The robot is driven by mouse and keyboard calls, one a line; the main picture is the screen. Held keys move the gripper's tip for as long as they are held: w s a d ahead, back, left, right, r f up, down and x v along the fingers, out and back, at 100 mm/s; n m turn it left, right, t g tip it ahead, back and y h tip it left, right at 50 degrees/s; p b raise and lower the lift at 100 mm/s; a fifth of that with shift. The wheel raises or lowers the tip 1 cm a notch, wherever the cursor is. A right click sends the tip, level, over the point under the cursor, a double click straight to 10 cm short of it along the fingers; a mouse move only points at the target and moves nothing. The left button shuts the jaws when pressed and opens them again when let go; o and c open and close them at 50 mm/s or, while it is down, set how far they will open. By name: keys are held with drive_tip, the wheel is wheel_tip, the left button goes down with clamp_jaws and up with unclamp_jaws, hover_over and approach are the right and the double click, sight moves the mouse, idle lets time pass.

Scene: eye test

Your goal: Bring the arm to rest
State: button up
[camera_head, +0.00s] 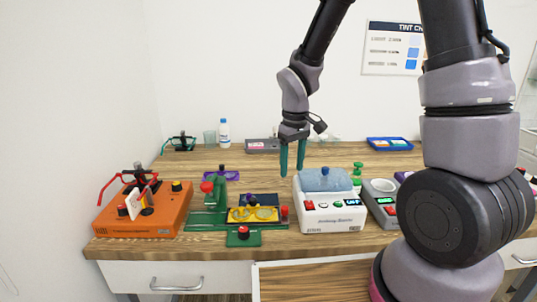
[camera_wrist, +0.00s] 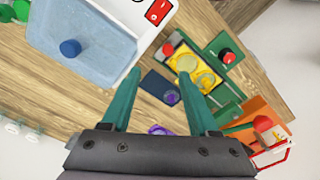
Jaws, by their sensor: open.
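My gripper (camera_head: 292,158) hangs from my arm above the table, between the green fixture and the white machine in the head view. Its two teal fingers point down and stand apart, with nothing between them. In the wrist view my gripper (camera_wrist: 156,88) is also open and empty, with bare wood and a dark blue piece (camera_wrist: 160,87) seen beyond the fingers. My arm is bent, with its upper links rising out of the top of the head view.
A wooden table (camera_head: 240,164) holds an orange device (camera_head: 165,220) with red glasses, a green fixture with a yellow tray (camera_head: 240,215), a white machine (camera_head: 332,218) with a blue-grey lid, and a grey device (camera_head: 388,220). A blue tray (camera_head: 389,144) stands at the back right. Bare wood shows behind.

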drive_tip(key=s+d+r+m+t+y, duration=0.1)
drive_tip(key=s+d+r+m+t, duration=0.2)
drive_tip(key=r, duration=0.5)
drive_tip(key=s+d+r+m, duration=0.1)
drive_tip(key=d+r+m, duration=0.3)
drive_tip(key=r, duration=0.5)
drive_tip(key=s+d+r+m+t, duration=0.3)
drive_tip(key=s+d+r, duration=0.2)
drive_tip(key=s+r, duration=0.3)
drive_tip(key=shift+s+d+r+m+t+y, duration=0.25)
drive_tip(key=shift+d+r+m+t+y, duration=0.05)
drive_tip(key=shift+d+t+y, duration=0.1)
